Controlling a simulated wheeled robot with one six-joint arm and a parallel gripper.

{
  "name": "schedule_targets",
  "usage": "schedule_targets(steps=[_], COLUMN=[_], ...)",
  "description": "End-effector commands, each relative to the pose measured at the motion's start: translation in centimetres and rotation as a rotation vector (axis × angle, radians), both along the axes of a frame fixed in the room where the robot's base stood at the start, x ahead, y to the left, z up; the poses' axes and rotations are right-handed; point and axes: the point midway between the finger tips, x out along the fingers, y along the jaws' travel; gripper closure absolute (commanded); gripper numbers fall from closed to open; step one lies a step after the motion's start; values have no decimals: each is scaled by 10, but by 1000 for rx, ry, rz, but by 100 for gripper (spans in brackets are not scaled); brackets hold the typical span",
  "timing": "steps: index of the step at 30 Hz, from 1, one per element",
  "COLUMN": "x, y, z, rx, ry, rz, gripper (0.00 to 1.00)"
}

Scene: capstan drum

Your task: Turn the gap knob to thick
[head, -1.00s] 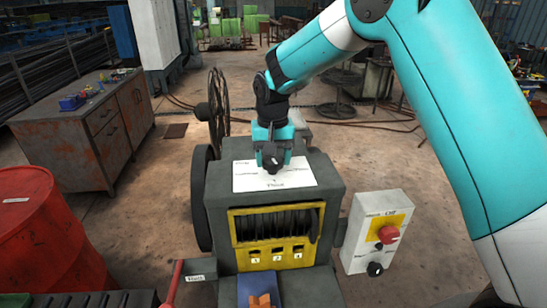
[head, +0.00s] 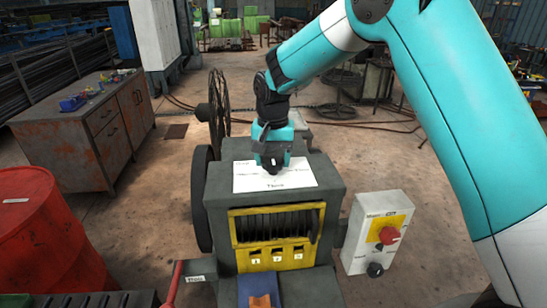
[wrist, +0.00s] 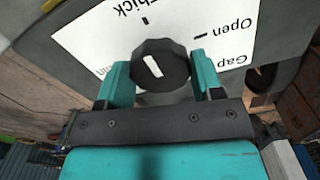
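The gap knob (wrist: 160,66) is black and round with a white pointer line. It sits on a white label plate (head: 300,180) on top of the grey machine. In the wrist view, the pointer tilts up and slightly left, roughly toward the tick under the word "Thick". "Open" and its tick lie to the right; the label at the left is partly hidden by a finger. My gripper (wrist: 162,85) has one teal finger on each side of the knob, apparently touching it. In the head view my gripper (head: 272,167) points down over the plate and mostly hides the knob.
A grey control box (head: 378,230) with a red knob and a black knob stands right of the machine. A handwheel (head: 218,110) is behind left. A red barrel (head: 45,235) and a rusty cabinet (head: 85,130) stand at the left. The floor between is mostly clear.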

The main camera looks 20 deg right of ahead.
Motion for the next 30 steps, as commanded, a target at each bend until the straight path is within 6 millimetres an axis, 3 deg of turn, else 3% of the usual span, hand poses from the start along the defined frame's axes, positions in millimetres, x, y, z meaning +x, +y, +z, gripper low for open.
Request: schedule_targets(steps=[1,3,11,16,20,30], x=[1,1,0,1,1,1], y=[0,0,0,0,0,0], z=[1,1,1,12,36,123], rx=[0,0,1,1,2,1], ry=[-3,-2,-1,-6,-8,-7], rz=[-1,0,1,1,1,0], gripper=[28,14,14,14,14,14])
